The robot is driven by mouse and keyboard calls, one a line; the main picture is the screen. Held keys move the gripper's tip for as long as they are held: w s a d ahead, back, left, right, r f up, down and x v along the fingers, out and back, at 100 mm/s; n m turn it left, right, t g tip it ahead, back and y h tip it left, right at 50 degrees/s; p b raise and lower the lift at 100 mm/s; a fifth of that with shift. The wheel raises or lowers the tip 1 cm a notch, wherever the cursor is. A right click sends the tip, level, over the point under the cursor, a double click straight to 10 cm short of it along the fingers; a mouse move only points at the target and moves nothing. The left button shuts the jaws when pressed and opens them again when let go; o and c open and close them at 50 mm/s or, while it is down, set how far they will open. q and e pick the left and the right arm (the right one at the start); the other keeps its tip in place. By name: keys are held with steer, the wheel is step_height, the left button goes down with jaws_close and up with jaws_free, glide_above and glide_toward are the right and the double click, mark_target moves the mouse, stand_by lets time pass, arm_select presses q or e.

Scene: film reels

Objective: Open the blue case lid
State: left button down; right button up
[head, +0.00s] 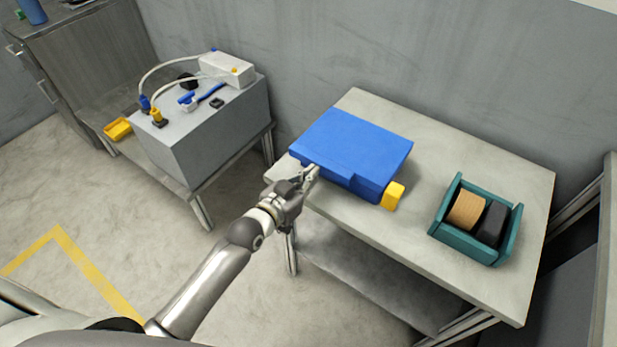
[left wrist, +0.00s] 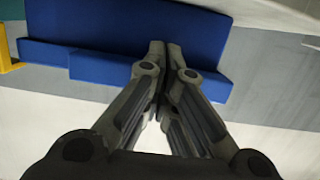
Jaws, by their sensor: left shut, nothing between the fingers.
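The blue case (head: 352,149) lies on the grey table with its lid down. A raised blue strip runs along its front side, facing my arm. My left gripper (head: 312,172) is at the case's front left corner, with its fingers together and empty. In the left wrist view the shut fingertips (left wrist: 165,45) overlap the front edge of the blue case (left wrist: 120,22). I cannot tell whether they touch it. My right gripper is not in view.
A yellow block (head: 393,196) sits against the case's front right corner. A teal box (head: 484,252) with a tan reel and a black item stands on the table (head: 505,187) at right. A grey box (head: 203,140) with cables stands on a separate stand at left.

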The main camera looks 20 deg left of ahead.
arm_select(q)
steer(key=r+p, duration=0.2)
steer(key=r, duration=0.1)
steer(key=w+r+p, duration=0.1)
steer(key=p, duration=0.1)
steer(key=shift+d+r, duration=0.25)
steer(key=shift+r, duration=0.1)
steer(key=shift+w+r, duration=0.1)
steer(key=r+p, duration=0.1)
steer(key=w+r+p, duration=0.2)
steer(key=shift+w+d+r, duration=0.1)
steer(key=shift+d+r, duration=0.25)
steer(key=shift+d, duration=0.05)
steer(key=shift+w+r, duration=0.15)
steer(key=shift+w, duration=0.05)
steer(key=shift+w+d+r+p, duration=0.3)
steer(key=shift+w+r+p, duration=0.2)
steer(key=shift+w+r, duration=0.25)
steer(key=shift+w+d+r+p, duration=0.3)
steer(key=shift+w+r+p, duration=0.15)
steer(key=shift+w+r, duration=0.2)
steer(key=shift+w+d+r, duration=0.1)
steer(key=shift+w, duration=0.25)
